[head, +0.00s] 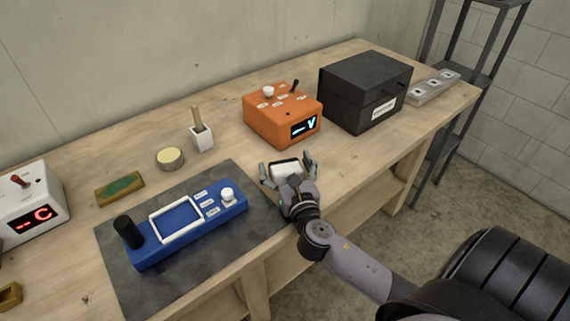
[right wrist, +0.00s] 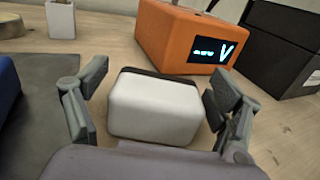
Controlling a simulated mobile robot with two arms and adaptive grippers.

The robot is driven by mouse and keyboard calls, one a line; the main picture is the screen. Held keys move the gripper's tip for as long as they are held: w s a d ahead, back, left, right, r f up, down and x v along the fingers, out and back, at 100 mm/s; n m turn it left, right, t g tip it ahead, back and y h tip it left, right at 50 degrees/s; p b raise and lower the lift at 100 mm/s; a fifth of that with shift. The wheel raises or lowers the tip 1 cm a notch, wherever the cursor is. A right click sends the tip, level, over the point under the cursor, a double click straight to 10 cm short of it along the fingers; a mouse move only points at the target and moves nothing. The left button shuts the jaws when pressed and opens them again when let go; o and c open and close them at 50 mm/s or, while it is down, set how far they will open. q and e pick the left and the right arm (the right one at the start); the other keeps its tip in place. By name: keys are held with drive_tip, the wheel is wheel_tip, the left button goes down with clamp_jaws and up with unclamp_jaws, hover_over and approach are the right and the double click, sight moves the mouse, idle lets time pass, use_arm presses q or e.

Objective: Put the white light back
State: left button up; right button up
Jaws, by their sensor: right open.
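The white light (head: 286,168) is a small rounded white block with a dark back edge, lying on the wooden table right of the dark mat. In the right wrist view the white light (right wrist: 155,108) sits between the fingers of my right gripper (right wrist: 158,105). My right gripper (head: 287,170) is open, one finger on each side of the light, with visible gaps. A blue device (head: 188,225) with a white-framed rectangular recess (head: 176,219), a black knob and a white knob lies on the mat. My left gripper is not in view.
An orange box (head: 283,115) with a lit display stands behind the light, and a black box (head: 365,90) is to its right. A white cup (head: 201,138), a round tin (head: 170,158) and a green-topped block (head: 120,188) stand behind the grey mat (head: 130,292). The table's front edge is close by.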

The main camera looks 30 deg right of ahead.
drive_tip(key=shift+r+p, duration=0.3)
drive_tip(key=shift+r, duration=0.05)
drive_tip(key=shift+s+a+r, duration=0.1)
drive_tip(key=shift+s+r, duration=0.05)
drive_tip(key=shift+s, duration=0.05)
drive_tip(key=b+v, duration=0.2)
drive_tip(key=v, duration=0.8)
drive_tip(key=shift+s, duration=0.1)
drive_tip(key=shift+s+a+r, duration=0.15)
drive_tip(key=shift+s+a, duration=0.1)
drive_tip(key=shift+s, duration=0.45)
